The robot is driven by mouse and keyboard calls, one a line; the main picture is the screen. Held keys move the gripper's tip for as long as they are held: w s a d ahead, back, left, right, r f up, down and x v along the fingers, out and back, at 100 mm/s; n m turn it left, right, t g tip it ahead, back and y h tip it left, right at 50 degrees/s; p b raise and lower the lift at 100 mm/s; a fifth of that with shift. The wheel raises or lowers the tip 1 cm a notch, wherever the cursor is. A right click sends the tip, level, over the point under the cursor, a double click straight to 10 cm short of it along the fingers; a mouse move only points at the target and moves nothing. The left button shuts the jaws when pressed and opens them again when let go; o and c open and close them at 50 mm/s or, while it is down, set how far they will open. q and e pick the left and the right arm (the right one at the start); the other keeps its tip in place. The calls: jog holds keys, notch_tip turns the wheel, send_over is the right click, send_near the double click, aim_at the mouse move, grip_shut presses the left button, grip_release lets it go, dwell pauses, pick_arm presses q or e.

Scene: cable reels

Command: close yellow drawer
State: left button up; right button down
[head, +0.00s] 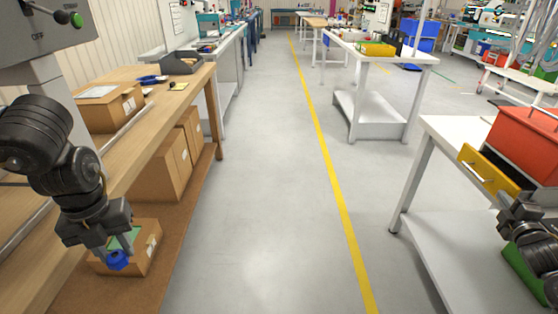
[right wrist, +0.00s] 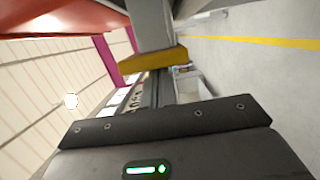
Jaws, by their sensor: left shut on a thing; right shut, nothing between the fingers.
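The yellow drawer (head: 487,170) stands out of a dark cabinet below a red box (head: 527,142) on the white table at the right. Its front has a light bar handle and it is partly open. My right gripper (head: 506,198) is shut and empty, close to the near end of the drawer front. In the right wrist view the yellow drawer front (right wrist: 152,60) lies just beyond the finger; whether they touch I cannot tell. My left gripper (head: 112,246) is shut on a small blue object (head: 117,260) above an open cardboard box on the low left shelf.
The white table (head: 440,126) has a lower shelf, and a green item (head: 522,270) lies by my right arm. The grey floor (head: 265,200) between is clear, with a yellow line.

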jog(key=shift+d+f, duration=0.1)
jog(key=shift+d, duration=0.95)
jog(key=shift+a, duration=0.15)
